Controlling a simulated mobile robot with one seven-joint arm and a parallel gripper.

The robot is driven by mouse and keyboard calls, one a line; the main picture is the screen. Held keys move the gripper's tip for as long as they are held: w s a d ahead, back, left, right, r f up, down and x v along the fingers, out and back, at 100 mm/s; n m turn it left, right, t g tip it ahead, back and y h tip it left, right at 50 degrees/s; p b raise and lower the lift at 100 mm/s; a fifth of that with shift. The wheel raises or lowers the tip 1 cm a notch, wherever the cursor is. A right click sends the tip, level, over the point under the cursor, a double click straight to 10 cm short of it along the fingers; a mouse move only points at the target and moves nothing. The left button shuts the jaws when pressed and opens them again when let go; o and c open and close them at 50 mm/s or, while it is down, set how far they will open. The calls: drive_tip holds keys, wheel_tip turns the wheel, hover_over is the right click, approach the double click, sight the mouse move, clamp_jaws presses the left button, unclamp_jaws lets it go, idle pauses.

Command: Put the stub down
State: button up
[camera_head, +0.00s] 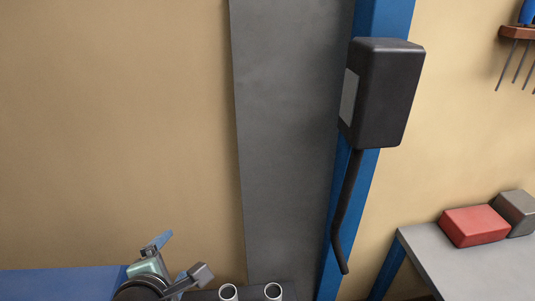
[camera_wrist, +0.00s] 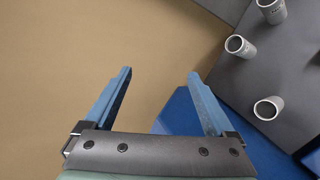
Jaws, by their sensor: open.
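My gripper (camera_wrist: 160,73) is open in the wrist view, with nothing between its two blue fingers. In the head view my gripper (camera_head: 160,242) shows at the lower left, partly hidden. Several short, pale grey hollow stubs stand on a dark grey surface (camera_wrist: 262,75) to the right of my fingers in the wrist view: a far stub (camera_wrist: 271,10), a middle stub (camera_wrist: 238,46) and a near stub (camera_wrist: 268,109). They are apart from my gripper. Two stub tops (camera_head: 228,292) (camera_head: 273,291) show at the bottom edge of the head view. I cannot tell which stub the task means.
A blue surface (camera_wrist: 190,112) lies below my right finger in the wrist view. In the head view a blue post (camera_head: 335,262) carries a dark box (camera_head: 388,92) with a hanging black lever (camera_head: 347,205). A grey bench (camera_head: 470,272) at right bears a red block (camera_head: 474,226).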

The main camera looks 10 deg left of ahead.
drive_tip(key=w+d+r+m+t, duration=0.2)
drive_tip(key=d+r+m, duration=0.15)
drive_tip(key=r, duration=0.45)
drive_tip(key=w+d+r+m+t, duration=0.1)
drive_tip(key=d+r+m+t, duration=0.25)
drive_tip(key=r, duration=0.35)
drive_tip(key=w+d+r+m+t, duration=0.2)
drive_tip(key=r+m, duration=0.2)
drive_tip(key=r, duration=0.4)
drive_tip(key=s+d+r+m+t+h, duration=0.1)
drive_tip(key=s+d+r+m+t, duration=0.3)
drive_tip(key=r, duration=0.7)
drive_tip(key=s+d+r+m+t+h, duration=0.1)
drive_tip(key=s+d+r+m+t, duration=0.3)
drive_tip(key=s+d+r+m, duration=0.4)
wheel_tip(320, 180, up, 3)
drive_tip(key=shift+d+r+m+t+h, duration=0.2)
drive_tip(key=shift+m+t+h, duration=0.1)
drive_tip(key=shift+m+t, duration=0.1)
drive_tip(key=shift+s, duration=0.1)
